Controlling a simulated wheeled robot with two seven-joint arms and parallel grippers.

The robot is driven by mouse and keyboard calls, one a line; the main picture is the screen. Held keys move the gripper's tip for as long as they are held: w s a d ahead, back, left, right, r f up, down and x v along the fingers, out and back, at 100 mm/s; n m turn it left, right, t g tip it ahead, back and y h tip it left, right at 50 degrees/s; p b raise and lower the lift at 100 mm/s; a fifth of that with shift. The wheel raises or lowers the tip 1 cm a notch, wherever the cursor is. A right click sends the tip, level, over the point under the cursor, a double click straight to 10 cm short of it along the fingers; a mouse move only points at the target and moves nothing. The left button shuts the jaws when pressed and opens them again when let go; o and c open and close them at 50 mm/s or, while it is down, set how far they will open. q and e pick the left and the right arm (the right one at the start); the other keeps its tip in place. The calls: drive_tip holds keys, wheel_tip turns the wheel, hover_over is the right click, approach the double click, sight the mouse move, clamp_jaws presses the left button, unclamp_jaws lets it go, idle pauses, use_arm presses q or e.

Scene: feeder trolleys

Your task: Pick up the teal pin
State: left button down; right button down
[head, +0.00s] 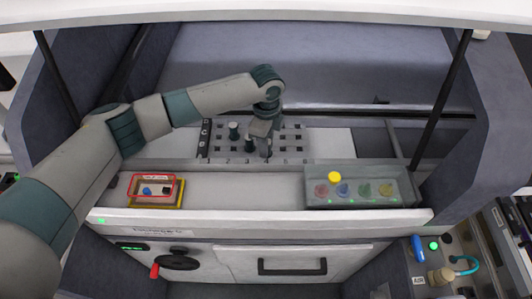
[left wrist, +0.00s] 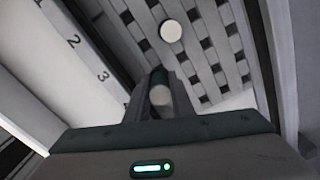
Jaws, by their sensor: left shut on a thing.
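A teal pin (head: 234,131) stands upright in the grid board (head: 291,136), left of my left gripper. My left gripper (head: 265,148) points down over the board. In the left wrist view its fingers (left wrist: 160,98) are shut on a pin with a pale round top (left wrist: 161,96); its sides are mostly hidden by the fingers. Another pale round pin top (left wrist: 171,31) shows beyond them, apart from the gripper. I cannot tell whether the held pin's lower end is in a hole. My right gripper is not in view.
A grey tray (head: 360,201) with several coloured round spots and a yellow round piece (head: 334,176) stands on the front right ledge. A yellow-edged box (head: 180,200) with small blue and dark pieces is at left. The ledge between them is clear.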

use_arm(q)
wheel_tip(320, 180, up, 6)
drive_tip(key=shift+r+b, duration=0.1)
drive_tip(key=shift+b, duration=0.7)
drive_tip(key=shift+s, duration=0.1)
